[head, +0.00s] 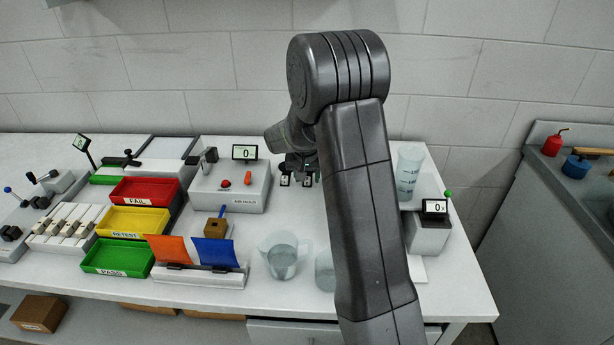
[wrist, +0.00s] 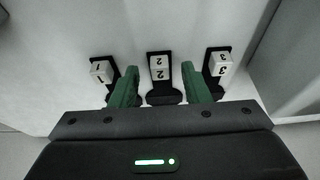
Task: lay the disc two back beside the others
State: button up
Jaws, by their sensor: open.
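Three black pieces with rounded ends and white number blocks stand in a row in the wrist view: number 1 (wrist: 102,72) on the left, number 2 (wrist: 159,68) in the middle and number 3 (wrist: 219,66) on the right. The number 2 piece is level with the others. My gripper (wrist: 161,80) is open, with one green finger on each side of the number 2 piece; I cannot tell whether they touch it. In the head view two of the dark pieces (head: 285,180) show below my gripper; the rest is hidden behind my arm.
An air hold box (head: 240,200) stands left of the row. Fail (head: 150,184), retest and pass trays lie farther left. A jug (head: 283,262) stands in front, and a beaker (head: 409,168) and a display box (head: 430,236) stand to the right.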

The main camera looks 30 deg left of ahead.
jog(key=p+v, duration=0.5)
jog(key=v, duration=0.8)
jog(key=shift+p, duration=0.4)
jog(key=b+x, duration=0.6)
jog(key=x, duration=0.7)
jog(key=shift+f+b, duration=0.25)
jog(key=shift+b, duration=0.05)
jog(key=shift+w+r+p, duration=0.1)
jog(key=shift+r+p, duration=0.05)
jog(key=shift+p, duration=0.25)
jog(key=shift+r, duration=0.1)
